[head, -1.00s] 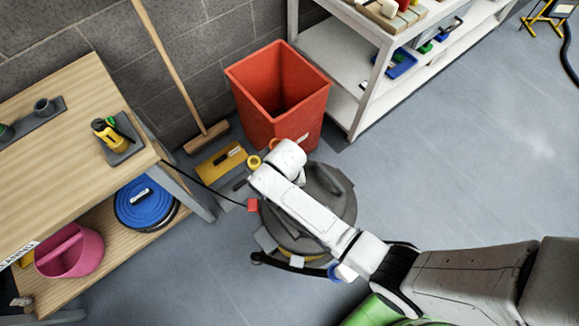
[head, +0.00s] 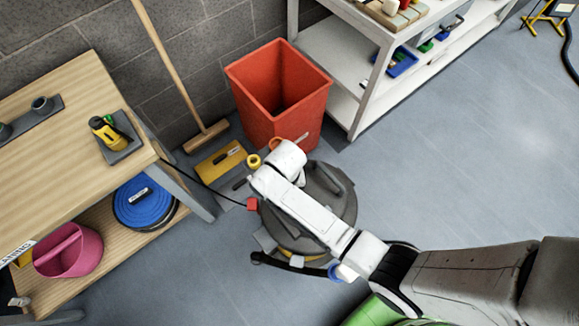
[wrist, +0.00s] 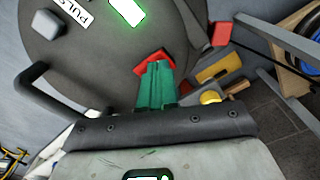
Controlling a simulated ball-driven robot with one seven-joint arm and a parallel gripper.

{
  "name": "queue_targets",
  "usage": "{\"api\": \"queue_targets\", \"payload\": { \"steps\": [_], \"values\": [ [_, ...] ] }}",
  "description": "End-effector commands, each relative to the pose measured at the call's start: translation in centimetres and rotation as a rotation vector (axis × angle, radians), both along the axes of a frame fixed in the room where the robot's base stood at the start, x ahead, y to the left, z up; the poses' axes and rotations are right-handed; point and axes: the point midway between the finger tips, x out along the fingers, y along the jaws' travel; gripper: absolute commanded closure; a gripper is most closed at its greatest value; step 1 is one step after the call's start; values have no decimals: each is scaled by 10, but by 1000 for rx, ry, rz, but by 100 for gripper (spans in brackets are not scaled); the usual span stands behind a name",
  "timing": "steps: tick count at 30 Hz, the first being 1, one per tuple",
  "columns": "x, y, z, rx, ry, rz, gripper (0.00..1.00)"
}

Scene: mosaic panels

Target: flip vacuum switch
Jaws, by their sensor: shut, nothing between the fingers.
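The vacuum (head: 340,205) stands on the floor, its round dark lid partly covered by my white arm in the head view. In the wrist view its lid (wrist: 85,70) fills the upper left. A red switch (wrist: 148,64) sits on the lid, partly hidden by my fingers. A green-lit rectangle (wrist: 127,10) glows above it, beside a white label (wrist: 74,11) partly reading "PULS". My gripper (wrist: 157,66) has green fingers, shut together with nothing between them. The tips overlap the red switch in the picture; whether they press on it I cannot tell. The head view hides the fingers.
A red block (head: 252,203) with a black cable sits beside the vacuum. An orange bin (head: 290,125) and broom (head: 205,137) stand behind. A wooden bench (head: 60,140) is at left, a white shelf (head: 345,60) behind right. Open floor (head: 470,140) lies to the right.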

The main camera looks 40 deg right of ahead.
Motion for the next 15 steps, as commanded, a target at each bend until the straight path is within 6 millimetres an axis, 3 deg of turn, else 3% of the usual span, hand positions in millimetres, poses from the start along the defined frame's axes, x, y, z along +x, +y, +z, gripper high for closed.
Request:
{"api": "queue_targets", "payload": {
  "steps": [15],
  "values": [
    [0, 0, -8, -1, 1, 0, 100]
  ]
}}
